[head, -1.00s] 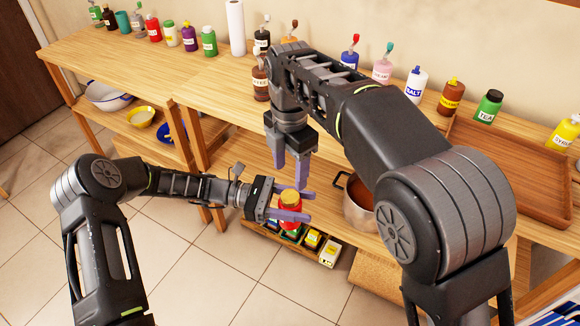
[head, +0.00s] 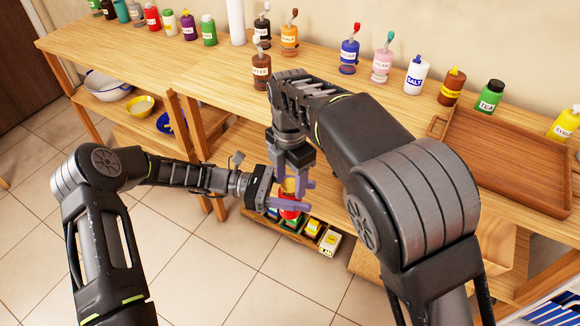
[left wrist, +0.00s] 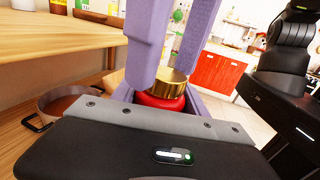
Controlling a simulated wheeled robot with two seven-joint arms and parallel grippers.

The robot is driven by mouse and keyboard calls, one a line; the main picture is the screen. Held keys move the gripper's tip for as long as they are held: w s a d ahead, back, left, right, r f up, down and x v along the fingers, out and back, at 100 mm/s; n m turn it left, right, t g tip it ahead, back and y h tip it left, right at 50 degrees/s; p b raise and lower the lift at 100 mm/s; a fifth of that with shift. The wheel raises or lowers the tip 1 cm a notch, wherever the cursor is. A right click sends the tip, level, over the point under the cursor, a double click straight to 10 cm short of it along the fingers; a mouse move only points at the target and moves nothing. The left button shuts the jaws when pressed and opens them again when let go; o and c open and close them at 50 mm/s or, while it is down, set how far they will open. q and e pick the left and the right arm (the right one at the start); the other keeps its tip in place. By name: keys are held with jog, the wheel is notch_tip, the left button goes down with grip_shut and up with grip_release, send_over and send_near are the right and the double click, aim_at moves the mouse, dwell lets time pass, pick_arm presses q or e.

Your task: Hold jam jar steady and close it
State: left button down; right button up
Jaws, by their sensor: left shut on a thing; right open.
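The jam jar (head: 289,214) is red with a gold lid (head: 289,187) on top. My left gripper (head: 297,197) is shut around the jar from the side and holds it upright in the air. In the left wrist view the red jar (left wrist: 160,101) shows just below the gold lid (left wrist: 171,82). My right gripper (head: 291,184) points down from above, open, its purple fingers on either side of the lid. They also show in the left wrist view (left wrist: 168,75). Whether they touch the lid, and how tightly it sits, I cannot tell. The fingers partly hide the jar.
Several bottles stand along the wooden counter, including a brown one (head: 261,72) near my right arm. A wooden tray (head: 505,160) lies at the right. Below the jar is a low box of small jars (head: 312,228). A pot (left wrist: 70,108) stands beside my left gripper's view.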

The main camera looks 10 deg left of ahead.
jog(key=shift+f, duration=0.45)
grip_shut()
dwell(0.4)
jog(key=m, duration=0.3)
jog(key=shift+o, duration=0.4)
grip_release()
